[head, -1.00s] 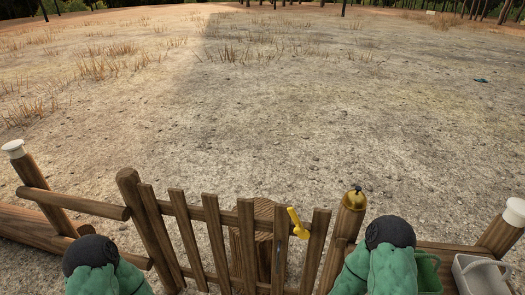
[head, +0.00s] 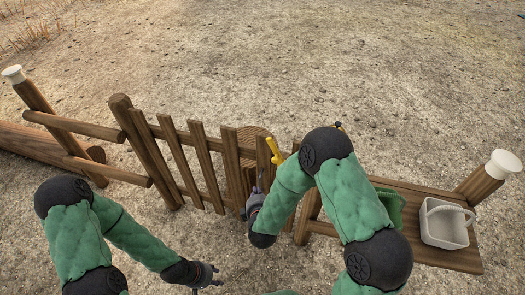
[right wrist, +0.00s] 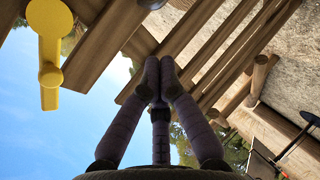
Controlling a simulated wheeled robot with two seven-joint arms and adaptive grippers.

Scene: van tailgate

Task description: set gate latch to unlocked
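The yellow gate latch (head: 273,150) is a short lever near the right end of the wooden picket gate (head: 203,152), tilted, with its upper end to the left. The right wrist view shows the latch (right wrist: 50,40) large at the upper left, apart from my fingers. My right gripper (head: 257,186) is near the gate below the latch, partly hidden by its arm. In the right wrist view its fingertips (right wrist: 160,62) meet with nothing visible between them. My left gripper (head: 216,277) is low in front of the gate, empty; its finger opening is too small to judge.
A wooden bench at the right (head: 435,250) holds a pale grey basket (head: 445,226) and a green basket (head: 391,205), partly behind my right arm. Rails and a white-capped post (head: 14,74) are at left. Bare ground lies beyond.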

